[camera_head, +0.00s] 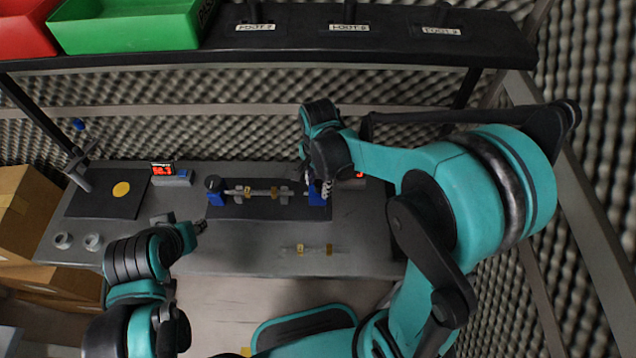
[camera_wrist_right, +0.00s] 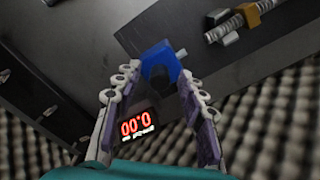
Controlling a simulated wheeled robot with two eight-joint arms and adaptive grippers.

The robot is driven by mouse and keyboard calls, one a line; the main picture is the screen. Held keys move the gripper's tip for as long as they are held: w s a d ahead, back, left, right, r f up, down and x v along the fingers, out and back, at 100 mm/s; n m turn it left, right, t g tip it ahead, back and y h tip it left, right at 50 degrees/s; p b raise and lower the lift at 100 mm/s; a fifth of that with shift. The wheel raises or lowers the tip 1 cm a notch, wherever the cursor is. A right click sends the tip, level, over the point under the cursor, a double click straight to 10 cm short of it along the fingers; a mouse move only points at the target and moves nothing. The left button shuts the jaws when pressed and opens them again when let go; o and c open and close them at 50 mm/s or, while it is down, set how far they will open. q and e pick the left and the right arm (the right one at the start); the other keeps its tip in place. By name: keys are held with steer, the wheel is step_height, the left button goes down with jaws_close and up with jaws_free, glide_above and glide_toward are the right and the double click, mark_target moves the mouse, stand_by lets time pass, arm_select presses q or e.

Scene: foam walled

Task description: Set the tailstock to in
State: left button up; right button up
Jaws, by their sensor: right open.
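The blue tailstock (camera_head: 317,198) stands at the right end of a dark fixture base (camera_head: 235,213) on the bench. In the right wrist view the tailstock (camera_wrist_right: 158,54) shows a dark round knob facing me and a short grey pin on its far side. My right gripper (camera_head: 322,187) is open at the tailstock. In the wrist view the gripper (camera_wrist_right: 158,75) has one finger on either side of the knob; I cannot tell whether they touch it. A threaded rod with brass-coloured parts (camera_wrist_right: 247,20) lies beyond the pin. My left gripper (camera_head: 200,227) is left of the fixture, its jaws unclear.
Another display (camera_head: 162,169) stands left of the fixture. A second rod (camera_head: 312,249) lies on the bench in front. A dark shelf (camera_head: 300,55) with a green bin (camera_head: 125,30) overhangs the back.

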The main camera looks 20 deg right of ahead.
steer(key=shift+c, duration=0.4)
jaws_close()
steer(key=shift+w+a, duration=0.2)
steer(key=shift+a, duration=0.5)
steer(key=shift+w+a, duration=0.2)
steer(key=shift+a, duration=0.45)
steer(key=shift+o, duration=0.4)
jaws_free()
steer(key=shift+r, duration=0.15)
